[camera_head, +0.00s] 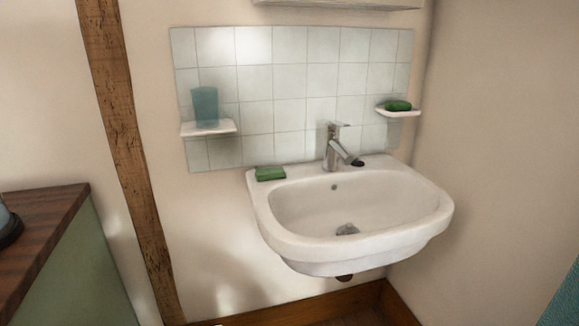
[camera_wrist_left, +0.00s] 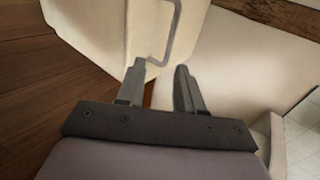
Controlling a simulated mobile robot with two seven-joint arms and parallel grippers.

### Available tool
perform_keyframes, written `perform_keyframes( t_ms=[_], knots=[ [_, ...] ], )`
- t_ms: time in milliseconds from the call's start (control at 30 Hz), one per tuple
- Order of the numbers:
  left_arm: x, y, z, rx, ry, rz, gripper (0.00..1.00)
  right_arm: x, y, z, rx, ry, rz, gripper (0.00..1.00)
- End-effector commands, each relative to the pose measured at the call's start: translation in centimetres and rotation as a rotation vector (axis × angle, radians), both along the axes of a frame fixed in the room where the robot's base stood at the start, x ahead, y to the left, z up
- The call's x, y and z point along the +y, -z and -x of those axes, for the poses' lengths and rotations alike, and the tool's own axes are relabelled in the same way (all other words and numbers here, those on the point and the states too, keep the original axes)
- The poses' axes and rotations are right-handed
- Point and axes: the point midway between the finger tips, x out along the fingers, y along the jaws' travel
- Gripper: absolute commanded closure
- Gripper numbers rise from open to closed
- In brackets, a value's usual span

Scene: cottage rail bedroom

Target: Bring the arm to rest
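My left gripper (camera_wrist_left: 160,76) shows in the left wrist view. Its two grey fingers stand apart with nothing between them, and the gap shows a pale surface and a dark brown strip behind. Neither arm shows in the head view, and my right gripper is in no view.
A white sink (camera_head: 350,240) with a chrome tap (camera_head: 338,146) hangs on the wall. A wood-topped cabinet (camera_head: 40,225) stands left. In the wrist view, a bent grey bar (camera_wrist_left: 174,40) is beyond the fingertips near a cream panel (camera_wrist_left: 90,25), with wooden floor (camera_wrist_left: 50,95) at left.

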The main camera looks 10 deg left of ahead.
Motion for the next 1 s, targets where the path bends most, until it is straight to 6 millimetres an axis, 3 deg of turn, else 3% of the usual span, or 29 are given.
perform_keyframes(
  t_ms=[167,333,500,633,700,800,1000],
  knots=[
    [-2.1,0.3,1.0,0.033,-0.043,0.176,0.64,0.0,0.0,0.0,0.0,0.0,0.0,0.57],
    [-6.3,-1.1,2.3,0.048,-0.143,0.564,0.64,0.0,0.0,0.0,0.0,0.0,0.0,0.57],
    [-8.8,-5.4,2.0,-0.037,-0.25,0.957,0.64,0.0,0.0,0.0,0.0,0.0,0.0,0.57],
    [-8.6,-10.0,1.4,-0.167,-0.334,1.223,0.64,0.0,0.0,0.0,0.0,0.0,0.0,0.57],
    [-8.4,-12.9,1.4,-0.173,-0.334,1.229,0.64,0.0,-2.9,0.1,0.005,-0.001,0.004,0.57],
    [-8.2,-14.9,1.5,-0.177,-0.33,1.217,0.64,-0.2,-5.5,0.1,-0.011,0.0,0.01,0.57],
    [-7.7,-18.2,1.9,-0.184,-0.329,1.2,0.64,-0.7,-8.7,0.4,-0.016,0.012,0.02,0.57]
  ],
)
